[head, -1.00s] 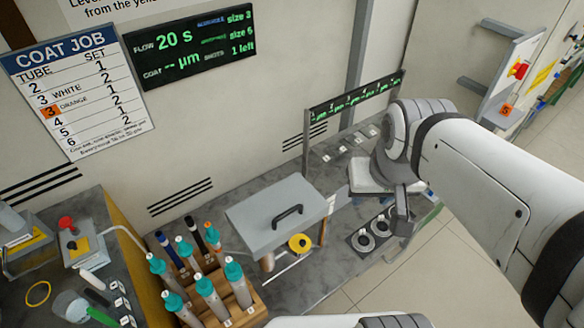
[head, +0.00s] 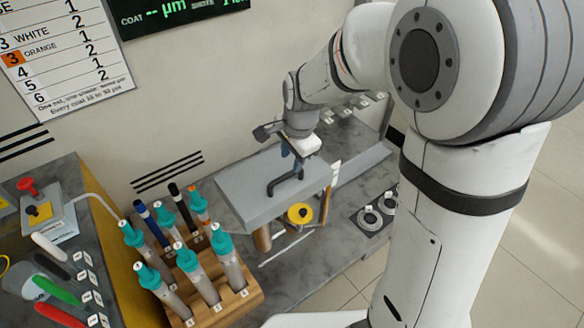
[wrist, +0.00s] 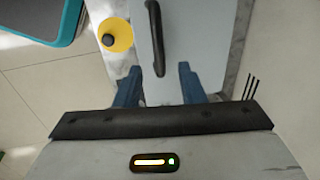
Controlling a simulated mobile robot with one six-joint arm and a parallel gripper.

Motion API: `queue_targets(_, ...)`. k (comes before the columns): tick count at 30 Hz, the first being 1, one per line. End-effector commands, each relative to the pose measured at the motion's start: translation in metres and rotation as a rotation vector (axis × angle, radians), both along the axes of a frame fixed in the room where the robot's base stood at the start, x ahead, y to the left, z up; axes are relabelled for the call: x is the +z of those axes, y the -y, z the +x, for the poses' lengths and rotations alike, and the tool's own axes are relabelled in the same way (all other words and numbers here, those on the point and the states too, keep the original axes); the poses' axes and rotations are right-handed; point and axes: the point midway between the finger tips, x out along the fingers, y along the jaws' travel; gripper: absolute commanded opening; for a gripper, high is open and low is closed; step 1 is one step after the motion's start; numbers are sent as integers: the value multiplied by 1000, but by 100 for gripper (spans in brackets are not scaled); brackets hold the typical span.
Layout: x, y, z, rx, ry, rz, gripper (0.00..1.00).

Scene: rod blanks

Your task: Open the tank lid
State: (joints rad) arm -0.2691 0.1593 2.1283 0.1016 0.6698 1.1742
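The tank's grey lid (head: 240,192) lies flat and closed in the head view, with a dark bar handle (head: 284,186) on top. My gripper (head: 291,163) is over the lid at the handle, pointing down. In the wrist view my gripper (wrist: 160,68) has its two blue fingers spread apart. The handle (wrist: 155,38) runs up the picture over the pale lid (wrist: 187,35), its near end between the fingertips. The fingers do not appear closed on it. The exact height of the fingertips relative to the handle is hard to tell.
A yellow round knob (head: 299,213) sits just in front of the tank. A wooden rack (head: 240,300) of teal-capped tubes stands left of it. Dark ring holders (head: 370,217) lie to the right. A wall sign (head: 70,50) hangs behind.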

Motion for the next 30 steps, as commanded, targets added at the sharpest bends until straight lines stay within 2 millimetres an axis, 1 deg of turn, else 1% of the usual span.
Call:
queue_targets(1,-10,-1,1,0,-4,-1,36)
queue_targets(3,-22,-2,3,0,-4,-1,36)
queue_targets(9,-47,-5,7,2,-1,-1,36)
queue_targets(13,-55,-5,8,2,-1,-1,36)
queue_targets(21,-56,-5,9,2,1,-1,36)
queue_targets(30,-55,-5,9,2,1,-1,11)
